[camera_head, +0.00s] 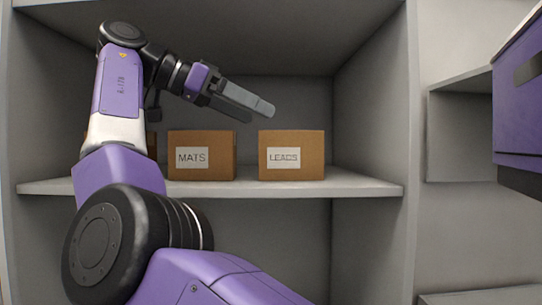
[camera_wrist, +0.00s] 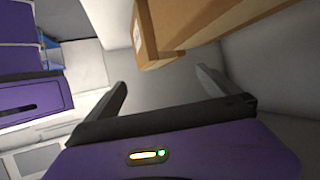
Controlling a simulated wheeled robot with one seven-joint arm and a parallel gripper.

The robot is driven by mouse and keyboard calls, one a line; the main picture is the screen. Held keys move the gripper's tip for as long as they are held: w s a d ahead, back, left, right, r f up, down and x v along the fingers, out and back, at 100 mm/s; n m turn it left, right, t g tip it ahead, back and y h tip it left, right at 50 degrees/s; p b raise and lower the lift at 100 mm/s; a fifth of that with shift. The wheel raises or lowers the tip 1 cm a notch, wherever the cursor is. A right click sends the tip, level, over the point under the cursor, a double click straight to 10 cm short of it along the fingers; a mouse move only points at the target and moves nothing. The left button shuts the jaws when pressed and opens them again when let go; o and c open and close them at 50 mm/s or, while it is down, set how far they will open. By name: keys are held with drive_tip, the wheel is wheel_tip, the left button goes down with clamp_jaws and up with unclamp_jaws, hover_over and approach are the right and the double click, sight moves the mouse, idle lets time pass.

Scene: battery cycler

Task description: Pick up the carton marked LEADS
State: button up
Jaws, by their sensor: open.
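The carton marked LEADS (camera_head: 311,160) is a brown box with a white label, standing on the right part of the grey shelf (camera_head: 360,187) in the head view. My gripper (camera_head: 256,112) is open and empty, in front of the shelf opening. In the head view its fingers appear just above and left of the LEADS carton, pointing right. In the wrist view, the gripper's two fingers (camera_wrist: 160,85) are spread apart with nothing between them. A brown carton (camera_wrist: 190,22) shows beyond them at the top; I cannot read its label there.
A carton marked MATS (camera_head: 222,165) stands left of the LEADS carton with a gap between them. Another carton is mostly hidden behind my arm. The shelf's right wall (camera_head: 375,100) is near the LEADS carton. A purple cabinet (camera_head: 518,100) is at the far right.

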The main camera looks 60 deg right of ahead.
hover_over(283, 155)
drive_tip(key=w+d, duration=0.2)
drive_tip(key=shift+s+f, duration=0.1)
drive_tip(key=shift+f, duration=1.45)
drive_tip(key=shift+f, duration=0.1)
clamp_jaws()
